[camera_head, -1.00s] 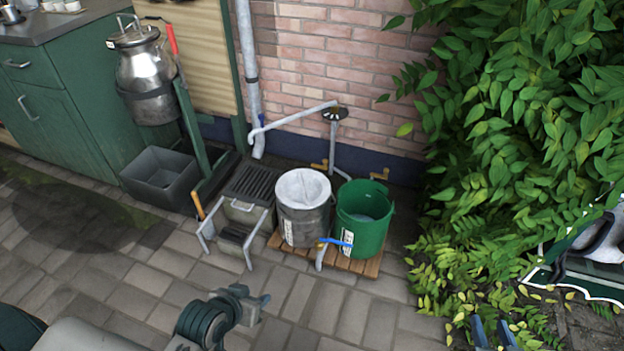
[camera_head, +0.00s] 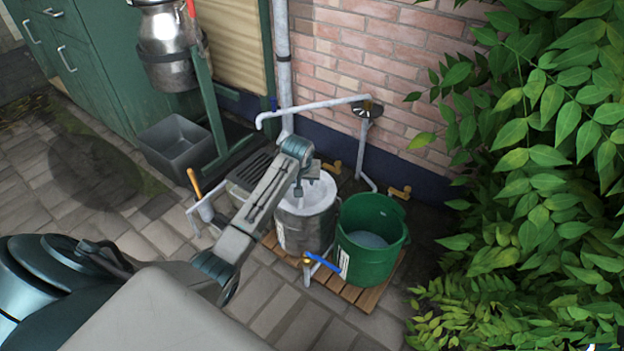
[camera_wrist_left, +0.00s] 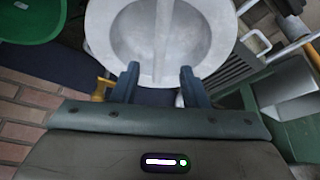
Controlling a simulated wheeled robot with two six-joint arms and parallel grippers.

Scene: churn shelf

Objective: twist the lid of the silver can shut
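The silver can (camera_head: 308,228) stands upright on a wooden pallet, left of the green bucket. Its pale round lid (camera_head: 318,192) sits in the top; in the left wrist view the lid (camera_wrist_left: 112,35) has a raised bar (camera_wrist_left: 160,40) across its middle. My left gripper (camera_head: 299,189) reaches down over the lid. In the wrist view the gripper (camera_wrist_left: 159,86) has its two blue fingers apart, one on each side of the bar's line, with a gap between. Whether the fingertips touch the lid cannot be told. My right gripper is not in view.
The green bucket (camera_head: 368,265) stands close by on the pallet (camera_head: 365,295). A blue-handled tap (camera_head: 322,261) is in front. A pipe (camera_head: 318,104) crosses behind the can. A second metal churn (camera_head: 165,45) hangs at upper left above a grey basin (camera_head: 172,147). Leaves fill the right.

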